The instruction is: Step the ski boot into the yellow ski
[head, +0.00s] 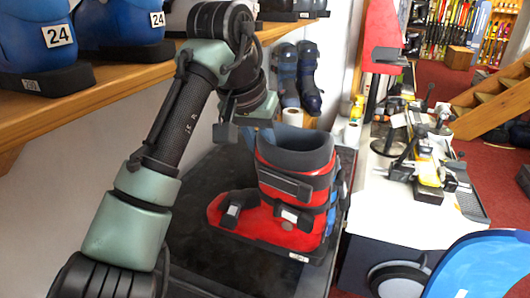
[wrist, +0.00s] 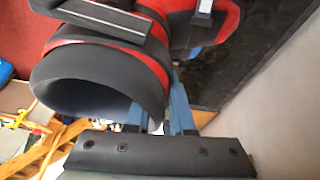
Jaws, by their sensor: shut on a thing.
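The red and black ski boot (head: 290,225) stands upright on the black bench mat, toe to the left. Its grey open cuff and red shell (wrist: 100,85) fill much of the wrist view. In the wrist view my gripper (wrist: 173,105) is shut on the cuff rim. Several bindings (head: 430,160) sit on the white bench at right.
The black mat (head: 190,240) is clear left of the boot. A wooden shelf (head: 130,85) with blue boots overhangs at upper left. Blue boots (head: 297,75) hang on the back wall. A red upright stand (head: 383,40) rises behind the white bench (head: 385,215).

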